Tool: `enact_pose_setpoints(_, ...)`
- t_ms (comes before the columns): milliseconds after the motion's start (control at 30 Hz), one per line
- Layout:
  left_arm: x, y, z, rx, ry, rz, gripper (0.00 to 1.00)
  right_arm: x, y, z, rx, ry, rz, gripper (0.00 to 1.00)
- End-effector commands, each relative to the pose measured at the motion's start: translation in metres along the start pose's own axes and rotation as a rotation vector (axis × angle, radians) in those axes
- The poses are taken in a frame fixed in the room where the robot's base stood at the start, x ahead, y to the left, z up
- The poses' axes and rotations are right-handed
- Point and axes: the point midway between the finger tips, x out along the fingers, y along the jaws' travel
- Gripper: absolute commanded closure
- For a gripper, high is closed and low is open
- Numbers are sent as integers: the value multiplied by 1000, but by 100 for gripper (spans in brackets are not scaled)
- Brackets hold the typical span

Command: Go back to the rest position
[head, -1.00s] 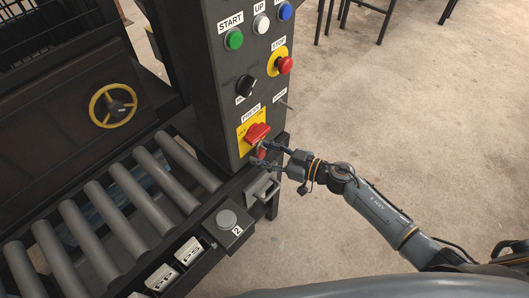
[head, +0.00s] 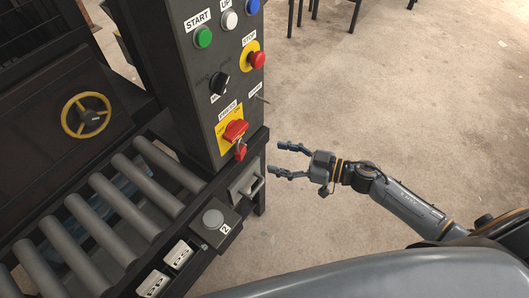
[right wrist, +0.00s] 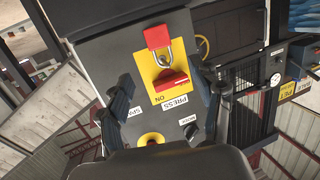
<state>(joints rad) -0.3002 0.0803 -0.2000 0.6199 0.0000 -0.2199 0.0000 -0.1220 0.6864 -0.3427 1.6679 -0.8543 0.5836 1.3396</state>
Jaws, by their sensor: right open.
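My right gripper (head: 280,160) is open and empty, just right of the control panel (head: 205,115) and apart from it. In the right wrist view its two fingers (right wrist: 165,85) are spread, with the panel between and beyond them. The red rotary switch (head: 235,130) sits on a yellow plate marked PRESS. It also shows in the right wrist view (right wrist: 170,81). A red padlock (head: 240,152) hangs at the switch; its body (right wrist: 158,37) and metal shackle show clearly in the right wrist view. My left gripper is not in view.
The panel also carries a green START button (head: 203,37), a black knob (head: 219,83) and a red STOP button (head: 257,60). A roller conveyor (head: 110,205) and a yellow handwheel (head: 86,115) stand left. The floor (head: 400,100) right of the panel is clear around my arm.

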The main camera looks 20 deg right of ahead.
Motion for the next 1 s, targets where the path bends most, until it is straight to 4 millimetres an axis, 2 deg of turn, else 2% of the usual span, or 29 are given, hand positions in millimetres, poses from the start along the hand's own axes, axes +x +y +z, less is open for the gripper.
enact_pose_setpoints(100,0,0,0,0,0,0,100,-10,0,0,1,0,0,35)
enact_pose_setpoints(333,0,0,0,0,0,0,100,-13,1,1,0,0,5,35)
enact_pose_setpoints(467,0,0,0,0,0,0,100,-16,17,27,23,-15,96,35)
enact_pose_setpoints(567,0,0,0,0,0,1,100,-25,39,77,58,-63,250,35)
enact_pose_setpoints(633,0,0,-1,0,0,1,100,-38,51,125,89,-133,374,35)
enact_pose_setpoints(733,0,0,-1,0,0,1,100,-62,50,199,141,-267,523,35)
enact_pose_setpoints(800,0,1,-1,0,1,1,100,-80,39,248,177,-375,599,35)
enact_pose_setpoints(867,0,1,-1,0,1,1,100,-96,22,289,211,-474,647,35)
enact_pose_setpoints(900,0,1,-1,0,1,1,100,-107,8,314,236,-542,670,35)
enact_pose_setpoints(967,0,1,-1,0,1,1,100,-122,-18,349,272,-643,693,35)
enact_pose_setpoints(1000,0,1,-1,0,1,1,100,-133,-37,371,297,-712,700,35)
